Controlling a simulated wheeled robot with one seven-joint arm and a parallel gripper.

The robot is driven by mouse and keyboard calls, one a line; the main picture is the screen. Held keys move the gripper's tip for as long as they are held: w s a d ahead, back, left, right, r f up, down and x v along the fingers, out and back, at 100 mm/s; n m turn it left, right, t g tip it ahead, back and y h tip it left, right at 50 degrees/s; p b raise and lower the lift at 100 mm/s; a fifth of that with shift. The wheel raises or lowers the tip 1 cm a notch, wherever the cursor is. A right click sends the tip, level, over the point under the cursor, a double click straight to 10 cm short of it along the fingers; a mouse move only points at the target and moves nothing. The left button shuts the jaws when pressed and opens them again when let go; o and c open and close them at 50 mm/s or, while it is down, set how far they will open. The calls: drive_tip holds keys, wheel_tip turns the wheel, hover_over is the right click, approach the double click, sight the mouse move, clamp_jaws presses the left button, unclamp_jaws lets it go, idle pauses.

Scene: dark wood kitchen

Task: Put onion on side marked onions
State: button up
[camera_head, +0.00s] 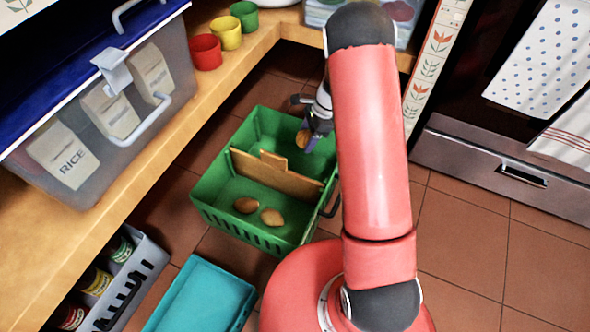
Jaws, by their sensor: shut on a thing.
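A green crate (208,205) stands on the tiled floor, split by a wooden divider (275,175) into a near and a far compartment. My gripper (309,138) is shut on an orange-brown onion (302,139). It holds the onion over the far compartment, near the crate's right side; its exact height cannot be told. Two brown roundish vegetables (246,205) (272,217) lie in the near compartment. I cannot read any marking on the crate sides. My arm hides part of the crate's right edge.
A wooden shelf (150,150) runs along the left and back, with a clear blue-lidded bin (165,60) and small coloured cups (227,33). A teal box (205,300) and a grey jar rack (150,260) sit in front. Floor at right (470,240) is free.

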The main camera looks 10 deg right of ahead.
sight(305, 171)
wheel_tip(305, 171, down, 19)
drive_tip(key=b, duration=0.3)
drive_tip(key=shift+r, duration=0.1)
drive_tip(key=o, duration=1)
drive_tip(key=shift+o, duration=0.2)
